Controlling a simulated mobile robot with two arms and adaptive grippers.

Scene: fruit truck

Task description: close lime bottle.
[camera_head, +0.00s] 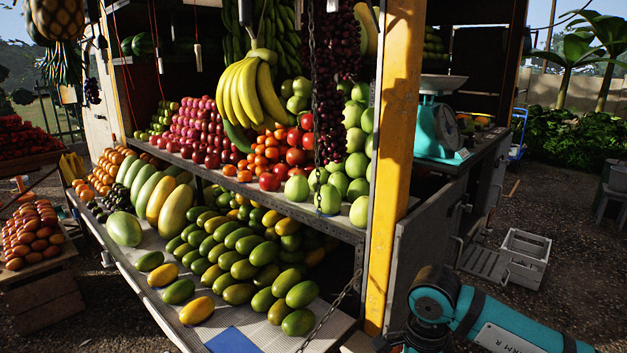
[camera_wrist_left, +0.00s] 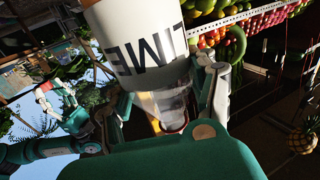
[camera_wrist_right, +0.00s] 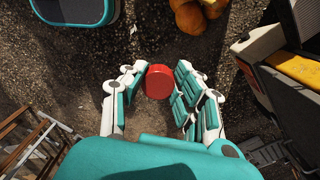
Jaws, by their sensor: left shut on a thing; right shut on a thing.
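The lime bottle (camera_wrist_left: 140,45) is large in the left wrist view, with a white label reading LIME in dark letters, upside down in the picture. Its clear lower part shows between the fingers of my left gripper (camera_wrist_left: 168,98), which is shut on it. In the right wrist view a round red cap (camera_wrist_right: 158,82) sits between the fingertips of my right gripper (camera_wrist_right: 157,88), which is shut on it. The bottle does not show in the right wrist view. The head view shows neither gripper, bottle nor cap.
A fruit stand with a grey lower shelf (camera_head: 225,335) and a yellow post (camera_head: 393,150) fills the middle of the head view. A teal scale (camera_head: 436,125) stands on the counter at right. White crates (camera_head: 525,255) lie on the gravel. My teal arm is at lower right.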

